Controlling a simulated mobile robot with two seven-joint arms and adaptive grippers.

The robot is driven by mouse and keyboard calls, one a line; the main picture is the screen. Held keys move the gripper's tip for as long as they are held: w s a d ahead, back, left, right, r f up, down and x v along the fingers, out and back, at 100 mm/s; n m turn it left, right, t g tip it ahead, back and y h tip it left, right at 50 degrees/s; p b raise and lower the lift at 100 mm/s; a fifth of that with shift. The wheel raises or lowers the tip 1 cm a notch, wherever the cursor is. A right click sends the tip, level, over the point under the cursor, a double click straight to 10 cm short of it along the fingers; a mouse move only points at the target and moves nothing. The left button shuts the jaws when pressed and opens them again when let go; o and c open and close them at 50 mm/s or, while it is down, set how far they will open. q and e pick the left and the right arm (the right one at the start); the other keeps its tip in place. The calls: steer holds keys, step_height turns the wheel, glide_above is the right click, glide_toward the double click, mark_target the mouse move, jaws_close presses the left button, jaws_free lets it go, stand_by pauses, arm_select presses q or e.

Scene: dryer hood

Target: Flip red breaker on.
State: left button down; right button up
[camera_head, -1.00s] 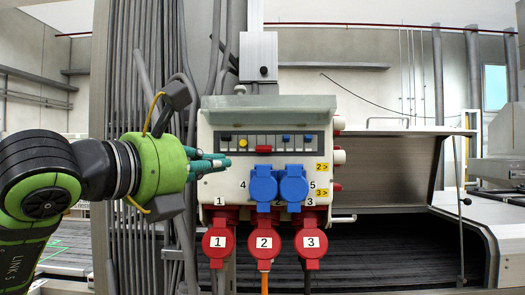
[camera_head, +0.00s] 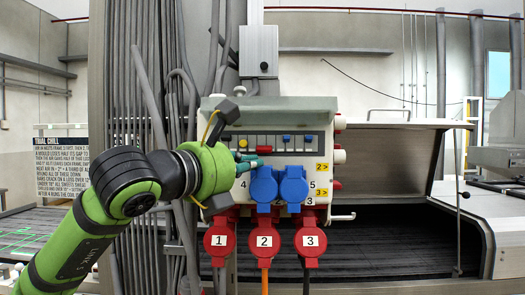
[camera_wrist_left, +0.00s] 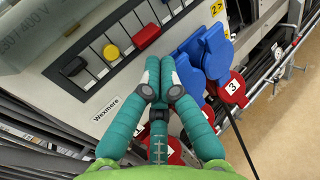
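The red breaker (camera_head: 264,149) is a red lever in the row of breakers on the grey and white power box (camera_head: 323,150). It sits lower in its slot than the blue levers to its right. In the left wrist view the red breaker (camera_wrist_left: 147,36) shows just beyond the fingertips, beside a yellow one. My left gripper (camera_head: 266,160) has its teal fingers drawn together, pointing at the panel just below the red breaker. In the left wrist view the gripper (camera_wrist_left: 160,66) holds nothing. I cannot tell if the tips touch the panel. My right gripper is out of view.
A clear lid (camera_head: 270,103) stands raised above the breakers. Two blue sockets (camera_head: 264,187) stick out just below the fingers. Red plugs (camera_head: 264,242) with cables hang under the box. Grey conduits (camera_head: 150,90) run up behind my arm. A text sign (camera_head: 60,165) stands at left.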

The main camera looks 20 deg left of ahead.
mark_target(270, 160)
arm_select(q)
steer(key=shift+w, duration=0.25)
steer(key=shift+w+d, duration=0.3)
steer(key=shift+w, duration=0.3)
steer(key=shift+w+d, duration=0.1)
steer(key=shift+w, duration=0.15)
steer(key=shift+w+d, duration=0.1)
steer(key=shift+w, duration=0.25)
steer(key=shift+s, duration=0.1)
